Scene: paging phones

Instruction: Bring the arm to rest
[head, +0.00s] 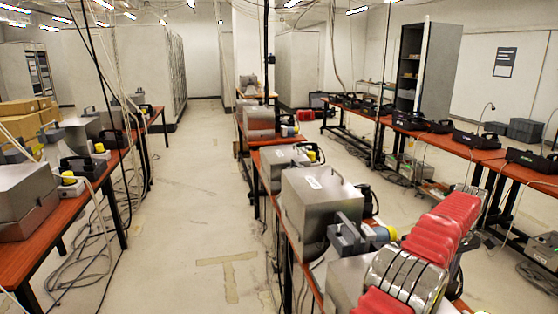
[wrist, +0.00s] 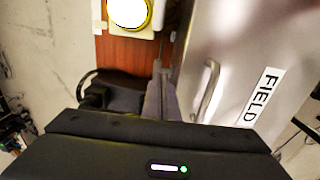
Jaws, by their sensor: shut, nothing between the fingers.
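My gripper (wrist: 161,72) shows in the wrist view as narrow grey fingers closed together beyond a black housing with a small lit green light. It holds nothing. A metal box (wrist: 222,35) with a handle and a FIELD label lies just right of the fingers. A black handset-like device (wrist: 125,97) lies to their left. A round yellow-rimmed part (wrist: 128,12) with a bright white top is ahead on the red-brown table. In the head view my red and silver arm fills the lower right; I cannot make out the fingers there.
In the head view, metal boxes (head: 318,205) and other devices stand on the middle table. Another cluttered table (head: 105,167) is at left, with cables hanging and on the floor. Black devices line the right table (head: 450,140). The aisle floor (head: 190,190) is mostly clear.

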